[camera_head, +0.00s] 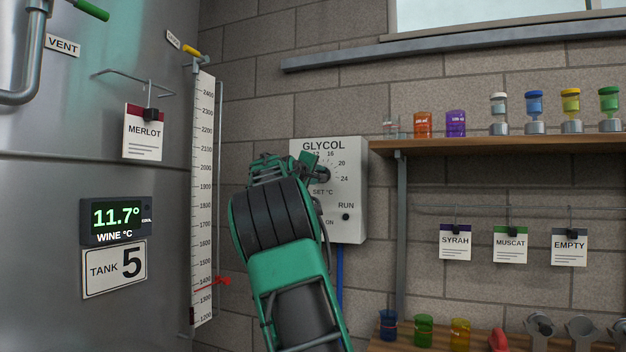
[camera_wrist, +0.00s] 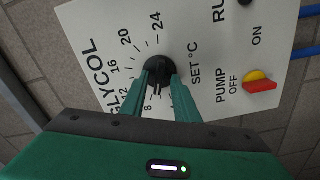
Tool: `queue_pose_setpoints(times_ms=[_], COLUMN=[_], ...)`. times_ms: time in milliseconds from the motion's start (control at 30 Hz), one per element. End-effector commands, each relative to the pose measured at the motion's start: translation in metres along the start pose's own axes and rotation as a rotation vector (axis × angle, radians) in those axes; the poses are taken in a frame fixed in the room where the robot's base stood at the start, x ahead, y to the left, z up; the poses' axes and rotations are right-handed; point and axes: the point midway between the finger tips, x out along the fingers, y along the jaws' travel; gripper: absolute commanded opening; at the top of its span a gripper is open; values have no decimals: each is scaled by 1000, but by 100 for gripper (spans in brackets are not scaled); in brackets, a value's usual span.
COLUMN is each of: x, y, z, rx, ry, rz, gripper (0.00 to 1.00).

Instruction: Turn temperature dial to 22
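A light line shows between the fingers on the side of the low numbers, near 8. In the head view, my gripper (camera_head: 312,170) reaches the dial (camera_head: 323,175) and covers part of the scale.
The GLYCOL box (camera_head: 347,222) hangs on the block wall, with a RUN lamp below right. A pump switch (camera_wrist: 260,86), red and yellow, sits beside the dial. The tank display (camera_head: 116,219) reads 11.7°.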

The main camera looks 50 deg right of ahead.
Motion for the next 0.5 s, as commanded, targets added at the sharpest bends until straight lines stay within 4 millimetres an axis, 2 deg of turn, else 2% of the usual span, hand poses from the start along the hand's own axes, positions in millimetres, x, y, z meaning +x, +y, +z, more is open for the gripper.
queue_pose_setpoints(times_ms=[67,167,500], x=[0,0,0], y=[0,0,-1], z=[0,0,0], rx=[0,0,14], ry=[0,0,-1], rz=[0,0,-2], gripper=[26,2,0])
